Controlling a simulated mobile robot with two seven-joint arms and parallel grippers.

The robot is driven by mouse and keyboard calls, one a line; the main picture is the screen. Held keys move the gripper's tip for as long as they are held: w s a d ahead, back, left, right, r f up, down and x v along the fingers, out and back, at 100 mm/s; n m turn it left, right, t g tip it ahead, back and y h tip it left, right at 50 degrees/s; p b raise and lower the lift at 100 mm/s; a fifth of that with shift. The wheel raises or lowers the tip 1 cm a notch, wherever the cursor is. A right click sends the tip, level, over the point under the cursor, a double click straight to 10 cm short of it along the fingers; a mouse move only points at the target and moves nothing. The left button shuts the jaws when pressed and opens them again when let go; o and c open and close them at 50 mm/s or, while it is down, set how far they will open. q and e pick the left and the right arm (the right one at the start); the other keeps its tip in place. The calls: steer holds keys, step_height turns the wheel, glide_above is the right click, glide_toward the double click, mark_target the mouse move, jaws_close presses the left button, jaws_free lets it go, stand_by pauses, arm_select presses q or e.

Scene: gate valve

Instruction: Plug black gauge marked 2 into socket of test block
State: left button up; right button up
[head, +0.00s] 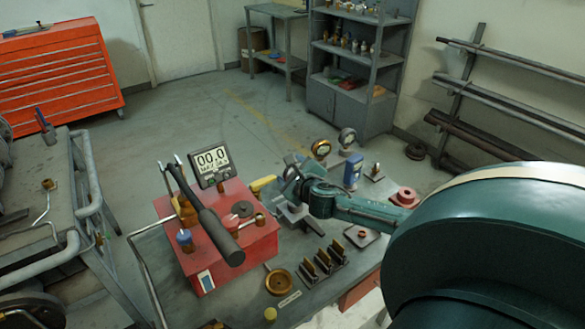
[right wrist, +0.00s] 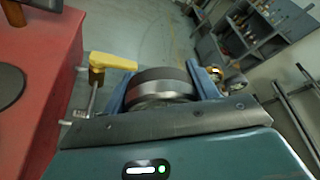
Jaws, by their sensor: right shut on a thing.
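My right gripper (head: 290,182) is shut on a round gauge (right wrist: 163,86) with a silver and dark rim. In the right wrist view the gauge sits between the two blue-grey fingers. Its dial and any mark 2 are not readable. The red test block (head: 262,246) stands on the bench, just left of the gripper in the head view; its red side (right wrist: 45,85) fills the left of the right wrist view. A yellow lever handle (head: 262,184) sticks out between block and gripper. I cannot tell which fitting is the socket. My left gripper is not in view.
A digital display (head: 211,167) and a long black handle (head: 219,236) rise over the block. A brass-rimmed gauge (head: 321,149), a silver gauge (head: 347,136) and a blue item (head: 352,171) stand behind the gripper. A brass dish (head: 279,281) and a slotted rack (head: 322,264) lie in front.

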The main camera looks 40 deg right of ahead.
arm_select(q)
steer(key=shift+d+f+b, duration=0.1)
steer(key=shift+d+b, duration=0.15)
steer(key=shift+b, duration=0.1)
arm_select(e)
steer(key=shift+f, duration=0.85)
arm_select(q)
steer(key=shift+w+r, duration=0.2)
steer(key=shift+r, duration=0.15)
arm_select(e)
steer(key=shift+r, duration=0.1)
arm_select(q)
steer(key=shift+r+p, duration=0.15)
steer(key=shift+p, duration=0.2)
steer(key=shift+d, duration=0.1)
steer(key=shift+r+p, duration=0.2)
steer(key=shift+p, duration=0.1)
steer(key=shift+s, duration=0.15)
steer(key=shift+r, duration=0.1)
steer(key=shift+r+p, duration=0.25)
steer(key=shift+p, duration=0.1)
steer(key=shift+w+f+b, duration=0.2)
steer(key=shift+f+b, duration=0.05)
steer(key=shift+b, duration=0.1)
arm_select(e)
steer(key=shift+f, duration=0.55)
